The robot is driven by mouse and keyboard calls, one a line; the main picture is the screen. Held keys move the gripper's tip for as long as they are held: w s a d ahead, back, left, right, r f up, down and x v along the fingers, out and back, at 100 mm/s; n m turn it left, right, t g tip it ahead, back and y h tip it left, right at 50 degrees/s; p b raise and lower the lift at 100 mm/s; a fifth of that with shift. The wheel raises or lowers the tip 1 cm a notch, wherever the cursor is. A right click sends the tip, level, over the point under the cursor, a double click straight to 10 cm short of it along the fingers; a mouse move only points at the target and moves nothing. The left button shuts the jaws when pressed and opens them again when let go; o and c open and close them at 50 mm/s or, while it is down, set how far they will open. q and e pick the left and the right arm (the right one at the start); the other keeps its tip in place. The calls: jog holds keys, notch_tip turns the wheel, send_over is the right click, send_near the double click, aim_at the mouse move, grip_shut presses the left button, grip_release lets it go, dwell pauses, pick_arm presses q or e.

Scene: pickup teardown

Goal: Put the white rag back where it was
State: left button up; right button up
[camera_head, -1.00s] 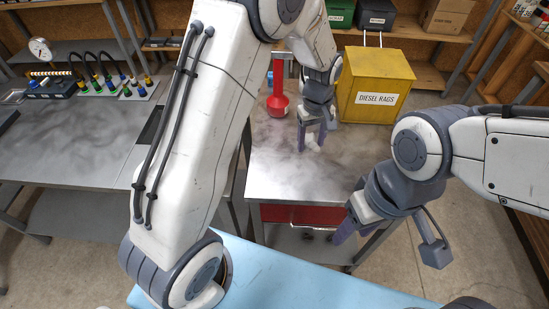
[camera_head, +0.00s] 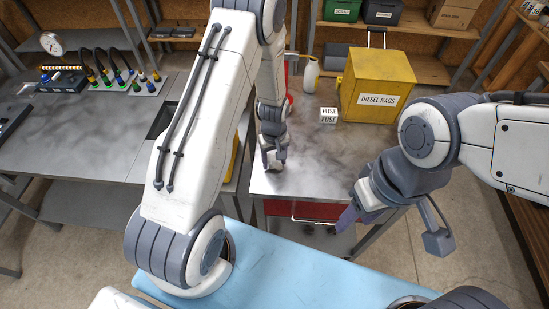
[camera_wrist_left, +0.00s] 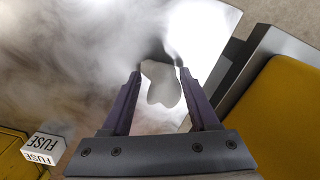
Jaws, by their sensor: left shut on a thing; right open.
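My left gripper (camera_head: 274,167) is low over the near left part of the grey metal table (camera_head: 320,165). In the left wrist view its two fingers (camera_wrist_left: 158,76) are closed around a small white, rounded thing, which looks like the white rag (camera_wrist_left: 163,86). I cannot tell whether the rag touches the table top. In the head view the rag is mostly hidden by the gripper. My right gripper (camera_head: 352,212) is open and empty, near the table's front right corner.
A yellow DIESEL RAGS bin (camera_head: 378,85) stands at the table's back right. A yellow thing (camera_wrist_left: 291,120) lies beyond the table's left edge. The table's middle is clear.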

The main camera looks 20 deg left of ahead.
pick_arm(q)
jog(key=shift+f, duration=0.25)
jog(key=shift+f, duration=0.15)
jog(key=o, duration=1.3)
